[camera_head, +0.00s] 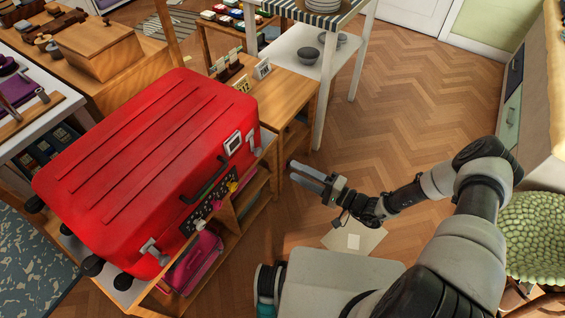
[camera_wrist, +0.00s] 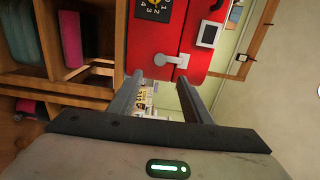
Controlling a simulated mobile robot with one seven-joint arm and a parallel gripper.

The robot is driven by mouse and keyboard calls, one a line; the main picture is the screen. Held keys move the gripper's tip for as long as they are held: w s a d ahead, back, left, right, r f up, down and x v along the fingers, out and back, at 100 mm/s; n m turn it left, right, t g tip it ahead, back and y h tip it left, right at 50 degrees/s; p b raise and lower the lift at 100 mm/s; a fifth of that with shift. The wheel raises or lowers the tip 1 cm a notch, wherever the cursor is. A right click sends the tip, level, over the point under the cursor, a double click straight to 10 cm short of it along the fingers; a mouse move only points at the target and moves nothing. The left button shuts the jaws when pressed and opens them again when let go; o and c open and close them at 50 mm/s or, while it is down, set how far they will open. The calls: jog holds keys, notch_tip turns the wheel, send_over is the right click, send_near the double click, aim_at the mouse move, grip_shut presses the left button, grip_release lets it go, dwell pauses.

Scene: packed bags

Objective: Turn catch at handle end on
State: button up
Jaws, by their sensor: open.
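A large red suitcase (camera_head: 140,160) lies on a wooden shelf unit. A dark handle (camera_head: 205,180) is on its side facing me. A pale metal catch (camera_head: 252,140) sits near the right end, beside a framed tag (camera_head: 233,143); another catch (camera_head: 152,252) is near the left end. In the wrist view the right-end catch (camera_wrist: 172,62) shows just beyond the fingertips, with the tag (camera_wrist: 208,33) near it. I cannot tell the catch's setting. My gripper (camera_head: 291,172) is open and empty, apart from the suitcase, pointing at its right end; its fingers also show in the wrist view (camera_wrist: 160,82).
A pink bag (camera_head: 195,262) lies in the shelf below. A white table (camera_head: 318,65) stands behind. Wooden floor (camera_head: 410,90) is open to the right; a green textured object (camera_head: 535,235) is at far right.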

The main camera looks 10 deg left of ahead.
jog(key=shift+v, duration=1.85)
jog(key=shift+r, duration=0.1)
